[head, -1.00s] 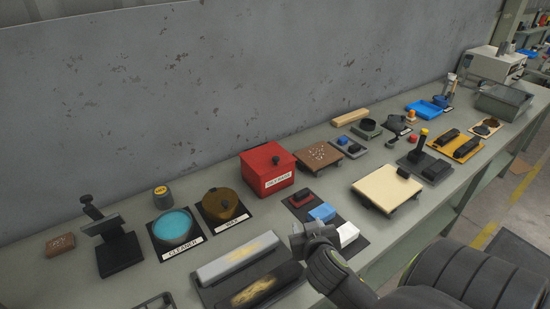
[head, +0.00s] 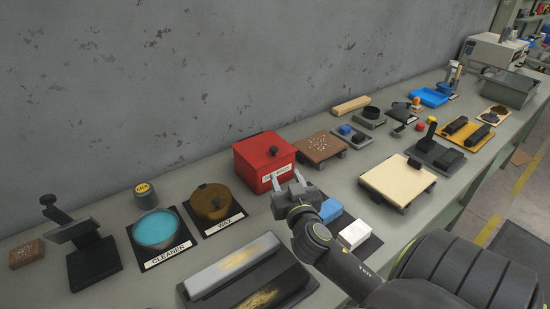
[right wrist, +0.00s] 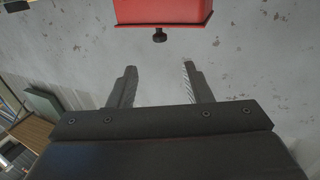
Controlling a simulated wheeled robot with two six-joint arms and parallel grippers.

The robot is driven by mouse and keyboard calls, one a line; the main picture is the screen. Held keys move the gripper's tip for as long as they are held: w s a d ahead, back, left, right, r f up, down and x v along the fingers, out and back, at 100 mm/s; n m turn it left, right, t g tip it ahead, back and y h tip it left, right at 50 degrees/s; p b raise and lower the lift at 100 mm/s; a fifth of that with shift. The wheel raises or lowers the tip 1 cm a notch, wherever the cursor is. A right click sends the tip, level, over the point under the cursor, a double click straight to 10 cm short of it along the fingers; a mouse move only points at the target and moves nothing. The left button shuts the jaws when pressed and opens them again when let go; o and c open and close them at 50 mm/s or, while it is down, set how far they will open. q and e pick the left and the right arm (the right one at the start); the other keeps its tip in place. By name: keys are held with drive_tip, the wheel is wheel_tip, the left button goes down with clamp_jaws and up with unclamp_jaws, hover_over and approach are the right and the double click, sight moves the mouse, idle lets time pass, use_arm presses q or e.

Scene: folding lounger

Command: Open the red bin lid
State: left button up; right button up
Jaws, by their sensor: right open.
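The red bin (head: 262,158) stands on the workbench near the wall, with its flat red lid (head: 262,143) down on it. A small black knob (head: 273,151) sits on the lid. My right gripper (head: 286,178) is open and empty just in front of the bin, partly covering its white label. In the right wrist view the red bin (right wrist: 162,10) is upside down at the top edge. Its black knob (right wrist: 160,36) lies beyond the gap between my open fingers (right wrist: 159,66), apart from them. My left gripper is not in view.
The wax tin (head: 212,203) and the cleaner tin (head: 157,229) stand left of the bin. A brown perforated board (head: 321,147) is close on its right. Blue and white blocks (head: 353,235) sit beside my right arm. The wall (head: 180,90) rises behind.

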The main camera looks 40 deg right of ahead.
sight(275, 150)
drive_tip(key=p+x, duration=0.2)
drive_tip(key=x, duration=0.8)
drive_tip(key=shift+r, duration=0.1)
drive_tip(key=shift+x, duration=0.85)
clamp_jaws()
